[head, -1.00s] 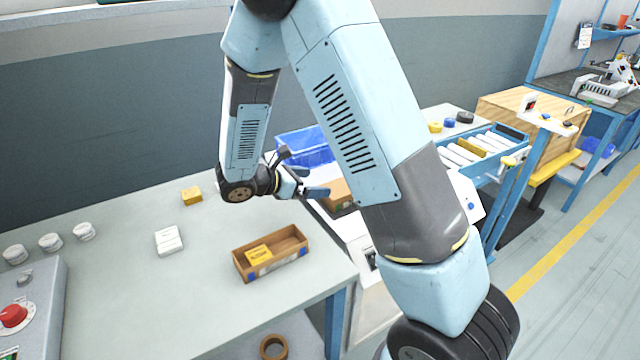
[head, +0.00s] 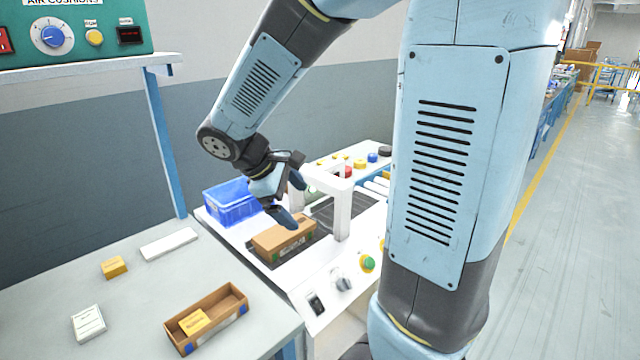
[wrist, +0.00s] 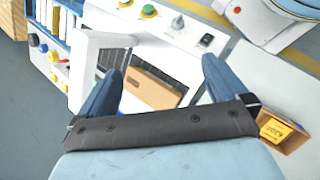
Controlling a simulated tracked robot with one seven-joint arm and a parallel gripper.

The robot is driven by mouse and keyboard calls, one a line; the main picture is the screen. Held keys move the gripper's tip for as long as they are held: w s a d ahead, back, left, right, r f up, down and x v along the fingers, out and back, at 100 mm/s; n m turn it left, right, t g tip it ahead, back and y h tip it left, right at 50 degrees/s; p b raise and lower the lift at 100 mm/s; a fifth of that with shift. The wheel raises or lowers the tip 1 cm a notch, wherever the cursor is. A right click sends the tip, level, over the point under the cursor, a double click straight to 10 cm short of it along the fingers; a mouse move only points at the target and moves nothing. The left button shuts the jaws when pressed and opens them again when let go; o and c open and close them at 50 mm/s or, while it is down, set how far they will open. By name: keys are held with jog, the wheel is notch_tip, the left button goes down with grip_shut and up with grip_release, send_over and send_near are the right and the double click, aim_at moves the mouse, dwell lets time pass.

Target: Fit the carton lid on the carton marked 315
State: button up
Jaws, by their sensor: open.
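A brown carton (head: 268,240) sits on the dark belt of the white machine. Its top looks closed; its number is too small to read. It also shows in the wrist view (wrist: 150,92), between and beyond my fingers. An open brown carton (head: 238,303) with a yellow box (head: 194,321) inside stands on the grey bench at the front. I cannot tell which carton is marked 315, nor make out a separate lid. My gripper (head: 288,199) is open and empty above the closed carton, apart from it. It also shows in the wrist view (wrist: 160,65).
A white arch (head: 342,205) stands over the belt, close to the right of my gripper. A blue bin (head: 232,203) is behind left. A white flat piece (head: 169,244), a small yellow box (head: 114,267) and a white box (head: 88,324) lie on the bench.

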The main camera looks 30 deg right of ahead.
jog(key=s+r+m+t+y, duration=0.5)
jog(key=s+r+m, duration=0.4)
jog(key=s, duration=0.3)
jog(key=shift+s+r+m+y, duration=0.3)
jog(key=shift+r+m+y, duration=0.1)
jog(key=shift+y, duration=0.4)
dwell(1.7)
